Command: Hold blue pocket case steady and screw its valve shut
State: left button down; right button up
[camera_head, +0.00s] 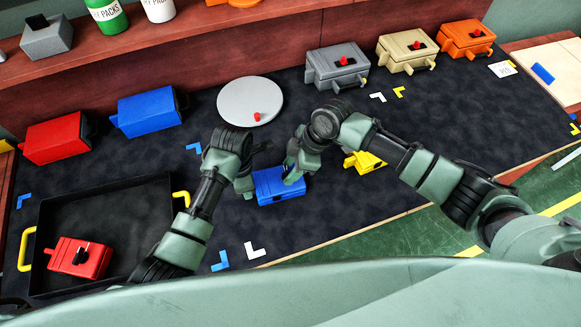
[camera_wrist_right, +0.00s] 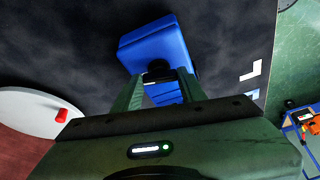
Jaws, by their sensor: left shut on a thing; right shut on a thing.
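The blue pocket case (camera_head: 277,190) lies on the dark work mat near its front edge, between my two grippers. It also shows in the right wrist view (camera_wrist_right: 150,46). My left gripper (camera_head: 249,190) is shut on the case at its left end; its fingertips are partly hidden. My right gripper (camera_head: 292,177) comes down over the right part of the case. In the right wrist view, its fingers close around the dark valve (camera_wrist_right: 157,72) on the case. The valve's exact turn is hidden between the fingers.
A black tray (camera_head: 150,200) with a red case (camera_head: 82,258) stands at the left. A yellow case (camera_head: 366,161) lies right of the blue one, near my right arm. A round grey plate (camera_head: 245,95) with a red piece (camera_head: 257,117) lies behind. Several closed cases line the back.

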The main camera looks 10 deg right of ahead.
jog(key=shift+w+n+g, duration=0.2)
jog(key=shift+n+g, duration=0.4)
jog(key=shift+n, duration=1)
jog(key=o, duration=1.4)
jog(key=shift+r, duration=0.1)
jog(key=v, duration=1.2)
jog(key=shift+a, duration=0.1)
pick_arm(q)
jog(key=c, duration=1.4)
grip_release()
jog(key=shift+o, duration=0.2)
